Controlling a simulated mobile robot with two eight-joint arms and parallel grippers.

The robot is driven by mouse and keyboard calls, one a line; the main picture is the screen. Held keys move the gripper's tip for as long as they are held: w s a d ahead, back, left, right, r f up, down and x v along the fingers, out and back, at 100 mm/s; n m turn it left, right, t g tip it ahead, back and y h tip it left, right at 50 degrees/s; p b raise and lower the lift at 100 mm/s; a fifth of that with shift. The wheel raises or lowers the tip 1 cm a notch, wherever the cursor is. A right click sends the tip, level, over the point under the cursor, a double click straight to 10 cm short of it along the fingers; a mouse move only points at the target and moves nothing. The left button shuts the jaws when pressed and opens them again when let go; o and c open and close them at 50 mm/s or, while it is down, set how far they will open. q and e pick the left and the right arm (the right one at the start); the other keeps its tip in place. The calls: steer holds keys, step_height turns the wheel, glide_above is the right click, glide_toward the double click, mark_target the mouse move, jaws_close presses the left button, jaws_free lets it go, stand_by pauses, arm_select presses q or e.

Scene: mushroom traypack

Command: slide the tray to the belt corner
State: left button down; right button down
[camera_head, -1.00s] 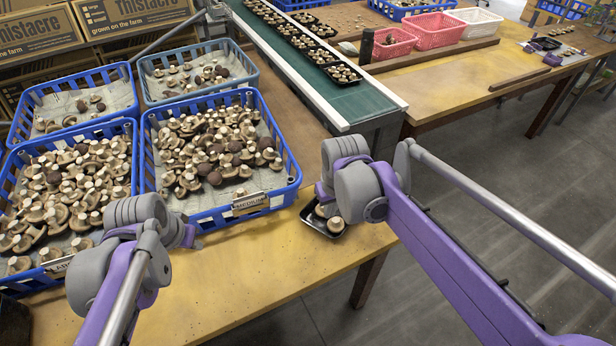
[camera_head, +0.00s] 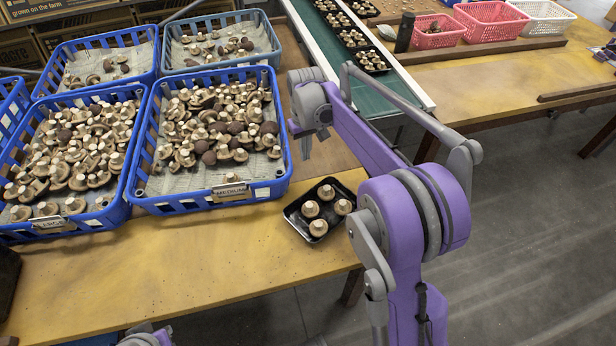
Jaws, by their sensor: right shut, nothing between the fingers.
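A small black tray (camera_head: 293,219) with several pale-stemmed mushrooms in it lies on the wooden table (camera_head: 200,270), near its right edge. The green conveyor belt (camera_head: 374,104) with white side rails runs from the top middle to its near end behind my right arm. My right gripper (camera_head: 306,146) points down above the table, left of the belt and up-picture of the tray. It is shut, empty and apart from the tray. Only a bit of my left arm shows at the bottom edge; its gripper is out of view.
Blue crates of mushrooms (camera_head: 283,184) fill the table's left side; the nearest stands close to the tray. Other filled black trays (camera_head: 372,60) sit on the belt. Pink baskets (camera_head: 440,40) stand on a second table. The table front is clear.

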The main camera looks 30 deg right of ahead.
mark_target(319, 203)
steer(key=f, duration=0.7)
steer(key=f+b, duration=0.1)
steer(key=f, duration=0.2)
steer(key=shift+w+f, duration=0.2)
steer(key=shift+w, duration=0.2)
steer(key=s, duration=0.3)
steer(key=shift+s+r, duration=0.1)
steer(key=shift+s, duration=0.05)
arm_select(q)
steer(key=shift+s+f, duration=0.55)
steer(key=shift+f, duration=0.05)
arm_select(e)
steer(key=shift+s, duration=0.35)
steer(key=shift+s, duration=0.1)
steer(key=s, duration=0.5)
steer(key=shift+s+a, duration=0.1)
steer(key=shift+s, duration=0.2)
arm_select(q)
steer(key=shift+f, duration=0.4)
arm_select(e)
steer(key=shift+w, duration=0.1)
